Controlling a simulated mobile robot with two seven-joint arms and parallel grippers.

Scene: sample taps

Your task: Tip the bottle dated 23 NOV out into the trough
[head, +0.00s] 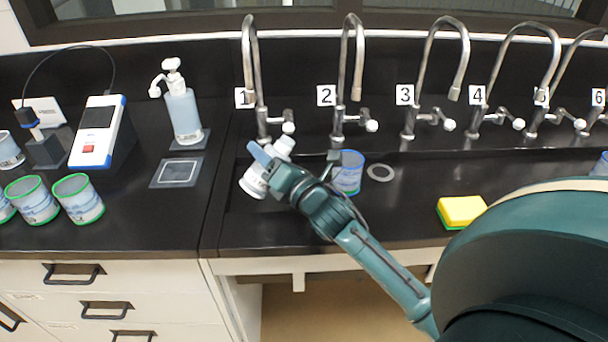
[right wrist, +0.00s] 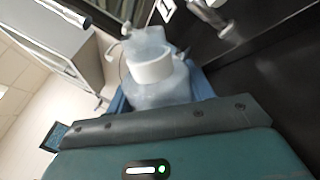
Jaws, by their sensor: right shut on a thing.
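My right gripper (head: 268,168) is at the left end of the black trough (head: 420,172), below tap 1. It is shut on a white bottle (head: 252,183), which is tilted, with parts showing on both sides of the fingers. In the right wrist view the bottle (right wrist: 160,92) is pale and translucent with a white ring or collar (right wrist: 151,68), between the blue fingers. I cannot read a date on it, nor tell whether liquid is leaving it. My left gripper is not in view.
A blue-rimmed container (head: 349,173) and a grey ring (head: 380,172) are right of the gripper. A yellow sponge (head: 461,210) lies near the front edge. Green-rimmed containers (head: 78,198), a meter (head: 98,132) and a pump bottle (head: 183,112) stand at left. Numbered taps (head: 358,70) line the back.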

